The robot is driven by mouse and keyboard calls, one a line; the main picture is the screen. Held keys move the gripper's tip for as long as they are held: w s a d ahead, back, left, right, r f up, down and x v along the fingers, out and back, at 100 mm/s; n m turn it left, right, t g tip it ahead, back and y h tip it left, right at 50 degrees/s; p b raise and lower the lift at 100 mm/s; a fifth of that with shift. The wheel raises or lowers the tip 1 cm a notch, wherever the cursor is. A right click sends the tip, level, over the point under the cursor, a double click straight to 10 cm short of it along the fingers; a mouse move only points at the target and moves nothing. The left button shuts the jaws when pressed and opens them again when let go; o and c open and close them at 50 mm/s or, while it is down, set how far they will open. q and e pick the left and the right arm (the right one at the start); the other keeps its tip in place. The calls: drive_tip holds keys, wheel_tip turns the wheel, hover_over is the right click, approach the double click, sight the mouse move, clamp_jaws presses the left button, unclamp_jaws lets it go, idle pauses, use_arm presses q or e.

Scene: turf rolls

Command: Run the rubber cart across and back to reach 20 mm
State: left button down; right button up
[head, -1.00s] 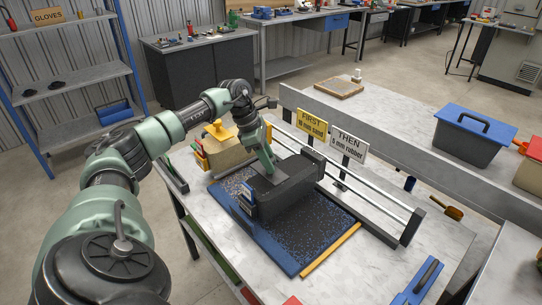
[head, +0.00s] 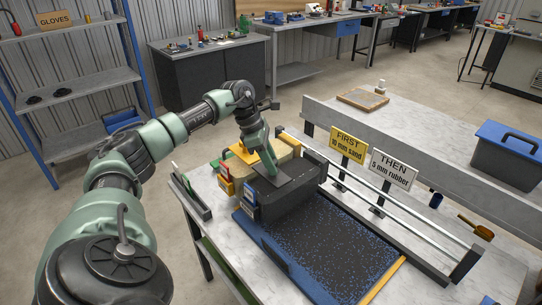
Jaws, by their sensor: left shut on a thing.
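The black rubber cart (head: 300,203) sits at the far left end of the dark, blue-speckled mat (head: 325,250), spanning its width. A blue and white label (head: 250,198) is on its left end. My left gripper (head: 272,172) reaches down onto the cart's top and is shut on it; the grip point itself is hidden. The sand cart (head: 240,170), tan with a yellow handle, stands just behind it. Signs read "FIRST 10 mm sand" (head: 348,146) and "THEN 5 mm rubber" (head: 392,168). I cannot read the layer depth. My right gripper is not in view.
A metal rail (head: 420,221) runs along the mat's right side, with a dark end block (head: 466,266). A blue-lidded bin (head: 508,155) stands on the back bench. The near part of the mat is clear.

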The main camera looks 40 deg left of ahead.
use_arm(q)
drive_tip(key=shift+w+a+r, duration=0.1)
drive_tip(key=shift+a+r, duration=0.1)
drive_tip(key=shift+a, duration=0.05)
drive_tip(key=shift+a, duration=0.1)
drive_tip(key=c, duration=1.4)
unclamp_jaws()
drive_tip(key=o, duration=0.3)
drive_tip(key=shift+o, duration=0.2)
drive_tip(key=shift+f, duration=0.15)
drive_tip(key=b+v, duration=0.1)
drive_tip(key=v, duration=0.7)
